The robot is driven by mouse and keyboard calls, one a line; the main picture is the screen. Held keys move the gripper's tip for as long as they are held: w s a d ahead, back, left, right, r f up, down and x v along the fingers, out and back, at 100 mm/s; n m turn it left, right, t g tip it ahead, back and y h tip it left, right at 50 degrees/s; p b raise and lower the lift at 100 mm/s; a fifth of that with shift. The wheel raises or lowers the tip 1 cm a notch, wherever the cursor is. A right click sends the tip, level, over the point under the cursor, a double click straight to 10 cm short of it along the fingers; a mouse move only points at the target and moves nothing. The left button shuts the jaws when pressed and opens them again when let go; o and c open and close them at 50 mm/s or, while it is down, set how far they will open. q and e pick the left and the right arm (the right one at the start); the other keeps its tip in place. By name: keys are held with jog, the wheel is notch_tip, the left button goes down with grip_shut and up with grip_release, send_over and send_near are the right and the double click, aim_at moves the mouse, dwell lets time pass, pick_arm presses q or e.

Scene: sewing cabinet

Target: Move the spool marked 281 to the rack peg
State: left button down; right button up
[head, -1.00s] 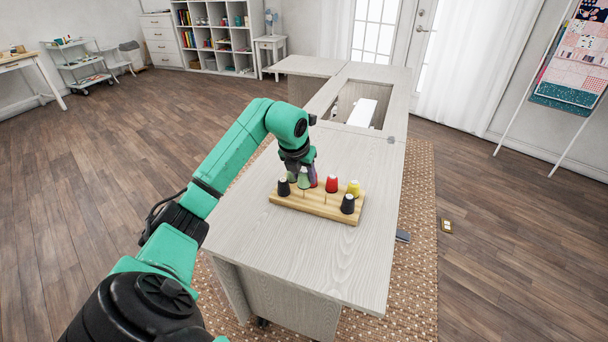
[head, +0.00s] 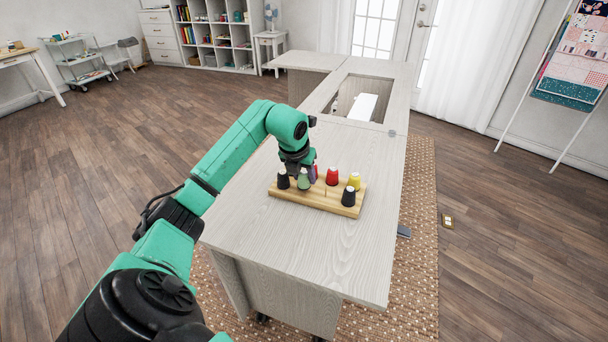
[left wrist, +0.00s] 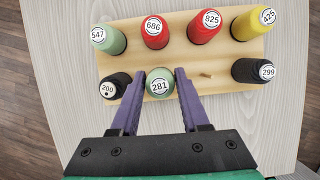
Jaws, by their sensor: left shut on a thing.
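The spool marked 281 (left wrist: 160,85) is pale green with a white label on top. It also shows in the head view (head: 304,181). My left gripper (left wrist: 159,92) is shut on it, with one purple finger on each side. The spool is at the front row of the wooden rack (left wrist: 180,50), between the black spool 200 (left wrist: 114,86) and a bare peg (left wrist: 207,75). Its base and any peg under it are hidden, so I cannot tell whether it is fully seated. In the head view, my left gripper (head: 299,172) is above the rack (head: 299,199). My right gripper is not in view.
Black spool 299 (left wrist: 255,70) stands at the rack's front right. The back row holds green 547 (left wrist: 107,40), red 686 (left wrist: 156,31), red 825 (left wrist: 206,27) and a yellow spool (left wrist: 254,23). The pale tabletop (head: 290,245) is clear in front of the rack.

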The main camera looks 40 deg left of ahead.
pick_arm(q)
jog(key=shift+c, duration=1.6)
grip_release()
jog(key=v, duration=1.4)
jog(key=shift+r, duration=0.25)
jog(key=shift+s, duration=0.1)
